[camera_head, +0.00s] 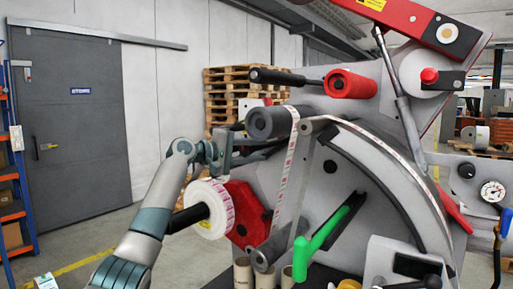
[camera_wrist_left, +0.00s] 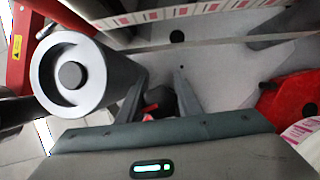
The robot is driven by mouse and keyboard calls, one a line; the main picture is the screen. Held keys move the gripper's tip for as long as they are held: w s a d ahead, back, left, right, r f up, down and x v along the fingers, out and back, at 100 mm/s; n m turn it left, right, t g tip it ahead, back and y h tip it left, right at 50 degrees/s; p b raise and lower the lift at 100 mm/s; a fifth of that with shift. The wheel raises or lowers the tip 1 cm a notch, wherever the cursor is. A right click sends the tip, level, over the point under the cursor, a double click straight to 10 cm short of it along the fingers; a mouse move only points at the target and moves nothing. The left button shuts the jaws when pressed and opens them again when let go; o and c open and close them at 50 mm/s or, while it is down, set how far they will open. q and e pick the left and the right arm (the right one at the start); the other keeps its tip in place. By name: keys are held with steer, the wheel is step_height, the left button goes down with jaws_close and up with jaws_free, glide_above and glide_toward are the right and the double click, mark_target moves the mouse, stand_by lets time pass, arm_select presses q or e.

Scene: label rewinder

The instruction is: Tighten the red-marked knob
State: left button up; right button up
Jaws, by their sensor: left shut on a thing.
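The red-marked knob (camera_wrist_left: 160,101) is a small dark knob with a red mark, seen between my left fingers in the left wrist view. My left gripper (camera_wrist_left: 160,90) is shut on it, one finger on each side. In the head view my left gripper (camera_head: 226,152) reaches in from the left, below the grey roller and above the white label roll. The gripper largely hides the knob there. My right gripper is in neither view.
The grey roller (camera_head: 268,122) sits close above the gripper and also shows in the left wrist view (camera_wrist_left: 70,75). The label roll (camera_head: 211,207) and red hexagonal plate (camera_head: 247,215) are just below.

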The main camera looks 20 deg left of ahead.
arm_select(q)
steer(key=shift+f+m, duration=0.15)
steer(key=shift+m, duration=0.35)
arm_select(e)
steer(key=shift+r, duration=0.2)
arm_select(q)
steer(key=o, duration=1)
steer(key=shift+o, duration=0.2)
steer(key=shift+a, duration=0.1)
arm_select(e)
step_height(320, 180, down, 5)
steer(key=b, duration=0.5)
arm_select(q)
steer(key=b+v, duration=0.1)
steer(key=v, duration=1.6)
steer(key=shift+s+r, duration=0.15)
steer(key=shift+r, duration=0.25)
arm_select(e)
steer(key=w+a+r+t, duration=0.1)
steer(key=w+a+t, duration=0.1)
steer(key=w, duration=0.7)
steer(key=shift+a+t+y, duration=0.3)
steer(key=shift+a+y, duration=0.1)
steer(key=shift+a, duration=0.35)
